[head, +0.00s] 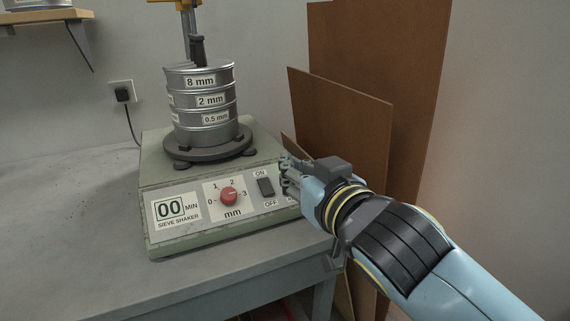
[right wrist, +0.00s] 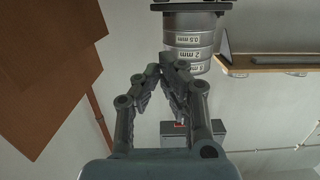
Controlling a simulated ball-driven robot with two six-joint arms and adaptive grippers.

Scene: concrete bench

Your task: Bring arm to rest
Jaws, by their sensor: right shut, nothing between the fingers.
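My right gripper (head: 287,176) reaches in from the right in the head view, with its fingers shut and empty. It is beside the right end of the sieve shaker (head: 160,165), close to the ON/OFF rocker switch (head: 265,187); I cannot tell whether it touches the casing. In the right wrist view the fingers (right wrist: 170,62) come together with nothing between them. The sieve stack (head: 203,105), labelled 8 mm, 2 mm and 0.5 mm, stands on the shaker. It also shows in the right wrist view (right wrist: 192,42). The red knob (head: 229,196) is on the front panel, and the display reads 00. My left gripper is not in view.
The grey bench (head: 75,235) has free room left of the shaker. Brown boards (head: 340,120) lean on the wall at the right, behind my right arm. A wall socket (head: 122,93) with a black plug and cable is at the left, below a wooden shelf (head: 45,16).

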